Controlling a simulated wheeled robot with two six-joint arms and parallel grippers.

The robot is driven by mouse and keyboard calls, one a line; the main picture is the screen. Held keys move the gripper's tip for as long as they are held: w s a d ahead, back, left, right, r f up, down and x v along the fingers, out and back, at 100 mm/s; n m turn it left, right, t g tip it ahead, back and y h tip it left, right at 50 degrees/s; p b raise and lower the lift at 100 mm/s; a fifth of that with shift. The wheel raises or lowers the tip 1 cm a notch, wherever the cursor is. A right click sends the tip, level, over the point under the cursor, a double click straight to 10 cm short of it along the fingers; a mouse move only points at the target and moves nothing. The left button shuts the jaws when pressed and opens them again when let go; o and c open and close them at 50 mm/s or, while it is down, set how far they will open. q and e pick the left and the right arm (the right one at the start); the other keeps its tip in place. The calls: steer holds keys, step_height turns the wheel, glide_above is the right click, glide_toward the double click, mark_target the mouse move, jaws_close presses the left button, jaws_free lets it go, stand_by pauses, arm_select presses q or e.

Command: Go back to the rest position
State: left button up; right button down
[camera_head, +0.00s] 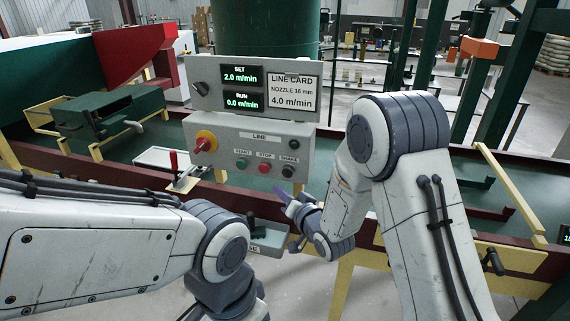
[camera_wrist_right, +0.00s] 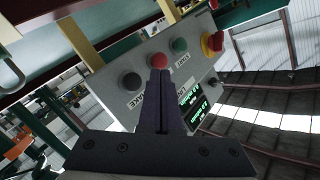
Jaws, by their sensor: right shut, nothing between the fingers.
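My right gripper (camera_head: 288,203) is below the control panel (camera_head: 226,127) in the head view, with its fingers pointing up and left toward it. In the right wrist view its two dark fingers (camera_wrist_right: 159,75) are pressed together with nothing between them. They overlap the panel's lower row of buttons in that picture; I cannot tell the exact gap, but the head view shows the gripper below the buttons. My left arm (camera_head: 100,250) comes in from the left; its gripper is outside the picture.
The panel has a red-and-yellow knob (camera_head: 205,141), a green start button (camera_head: 241,163), a red stop button (camera_head: 264,168) and a black shake button (camera_head: 288,171). Its display (camera_head: 241,88) reads SET 2.0 and RUN 0.0. A maroon rail (camera_head: 100,170) runs in front.

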steer(key=s+d+n+g+h+b, duration=0.1)
steer(key=s+g, duration=0.6)
steer(key=s, duration=1.1)
steer(key=s+d+n+g+h+b, duration=0.1)
steer(key=s+d+n+g+h, duration=0.2)
steer(key=s, duration=1.6)
steer(key=n+g+h, duration=0.2)
steer(key=n+g, duration=0.2)
steer(key=n, duration=0.1)
steer(key=shift+s+f, duration=0.25)
steer(key=shift+d, duration=0.1)
